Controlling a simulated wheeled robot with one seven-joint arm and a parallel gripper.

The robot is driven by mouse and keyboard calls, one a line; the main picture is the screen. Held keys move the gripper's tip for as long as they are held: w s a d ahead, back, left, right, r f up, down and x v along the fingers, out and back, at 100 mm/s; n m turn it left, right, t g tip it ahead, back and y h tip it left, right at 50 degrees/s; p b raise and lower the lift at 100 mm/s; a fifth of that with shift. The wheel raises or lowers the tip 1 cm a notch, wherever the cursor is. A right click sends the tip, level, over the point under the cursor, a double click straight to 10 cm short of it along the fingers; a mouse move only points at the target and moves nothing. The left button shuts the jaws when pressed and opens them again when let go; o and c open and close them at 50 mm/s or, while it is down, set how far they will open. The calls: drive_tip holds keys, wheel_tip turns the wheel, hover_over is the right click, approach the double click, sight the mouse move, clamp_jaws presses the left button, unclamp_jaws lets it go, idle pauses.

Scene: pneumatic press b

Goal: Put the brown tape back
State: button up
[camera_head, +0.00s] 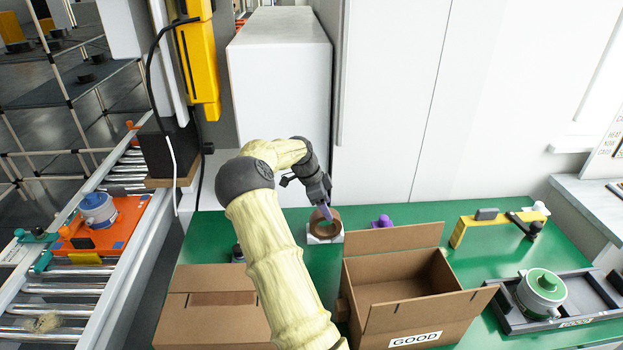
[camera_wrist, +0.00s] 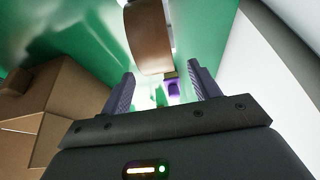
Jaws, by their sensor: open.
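The brown tape (camera_head: 333,213) is a roll resting on a small white stand (camera_head: 324,239) on the green table. In the wrist view the brown tape (camera_wrist: 148,42) shows its curved outer side, just ahead of my fingertips. My gripper (camera_head: 326,211) is at the roll in the head view and partly covers it. In the wrist view my gripper (camera_wrist: 160,70) is open, its two fingers apart with nothing held between them. I cannot tell whether a finger touches the roll.
An open cardboard box marked GOOD (camera_head: 415,338) stands right of my arm, another box (camera_head: 205,315) left. A purple object (camera_head: 382,222) sits right of the tape. A yellow bracket (camera_head: 485,222) and a green-topped part (camera_head: 541,291) are farther right. A white cabinet stands behind.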

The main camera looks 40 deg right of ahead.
drive_tip(key=v, duration=1.2)
drive_tip(key=shift+w, duration=0.1)
drive_tip(key=s+a+f+n+t+y, duration=0.1)
drive_tip(key=s+a+n, duration=0.4)
drive_tip(key=a, duration=0.3)
drive_tip(key=s+a+f+n+t+y, duration=0.1)
drive_tip(key=s+a+n, duration=0.5)
drive_tip(key=a+n, duration=0.2)
drive_tip(key=s+a+f+n+t+y, duration=0.1)
drive_tip(key=s+a+n+t, duration=0.1)
drive_tip(key=s+a+n, duration=0.4)
drive_tip(key=shift+s+a+f+n+y, duration=0.15)
drive_tip(key=shift+a+f, duration=0.05)
drive_tip(key=shift+a, duration=0.55)
drive_tip(key=shift+s+a+f+n+y, duration=0.1)
drive_tip(key=shift+a+f+n+y, duration=0.05)
drive_tip(key=shift+a, duration=0.6)
drive_tip(key=s+a+n, duration=0.1)
drive_tip(key=s, duration=0.1)
drive_tip(key=s+a+n, duration=0.3)
drive_tip(key=shift+s+a+f+n+t, duration=0.2)
drive_tip(key=shift+s+f+n+t, duration=0.15)
drive_tip(key=shift+s+n+t, duration=0.05)
